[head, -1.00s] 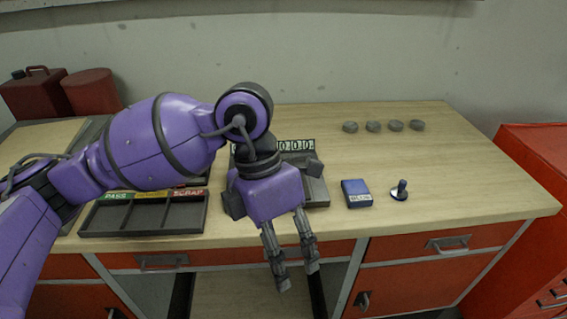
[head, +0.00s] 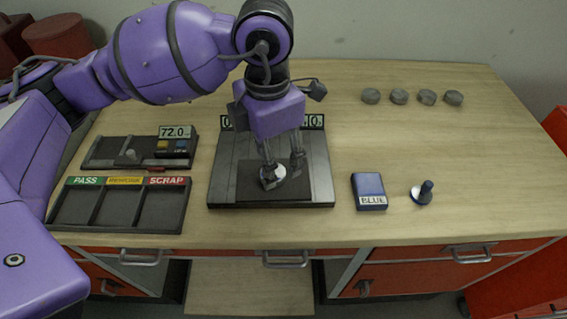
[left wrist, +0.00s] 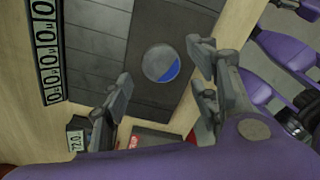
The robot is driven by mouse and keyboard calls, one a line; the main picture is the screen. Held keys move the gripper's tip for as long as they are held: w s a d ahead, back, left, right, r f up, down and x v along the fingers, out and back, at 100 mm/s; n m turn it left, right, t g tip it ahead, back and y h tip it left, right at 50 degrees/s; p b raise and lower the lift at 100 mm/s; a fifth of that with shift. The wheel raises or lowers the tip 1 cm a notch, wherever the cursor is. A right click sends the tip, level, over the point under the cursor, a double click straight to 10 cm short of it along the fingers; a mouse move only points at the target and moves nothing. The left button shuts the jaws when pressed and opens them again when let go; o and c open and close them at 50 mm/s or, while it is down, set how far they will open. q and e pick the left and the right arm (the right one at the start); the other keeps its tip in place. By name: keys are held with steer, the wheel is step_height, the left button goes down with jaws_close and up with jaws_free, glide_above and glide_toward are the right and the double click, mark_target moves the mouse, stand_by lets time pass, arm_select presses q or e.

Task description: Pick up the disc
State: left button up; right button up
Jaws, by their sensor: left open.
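The disc (left wrist: 160,64), round, grey-white with a blue segment, lies flat on the dark pad of a grey plate. In the head view the disc (head: 279,172) is partly hidden by the fingers. My left gripper (head: 283,176) points down over the plate, with its fingers on either side of the disc. In the left wrist view my left gripper (left wrist: 159,66) is open and empty, with the disc seen between the fingertips; I cannot tell whether they touch it.
The grey plate (head: 225,180) has a numeric display behind it. A PASS/SCRAP tray (head: 75,208) and a gauge reading 72.0 (head: 178,145) stand left. A blue box (head: 368,188), a knobbed tool (head: 423,193) and several grey pucks (head: 399,96) are right. Bench between is clear.

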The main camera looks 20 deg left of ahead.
mark_target(281, 172)
arm_select(q)
step_height(281, 172, down, 3)
steer(key=shift+w+a+f, duration=0.1)
steer(key=shift+f, duration=0.1)
jaws_close()
stand_by(0.3)
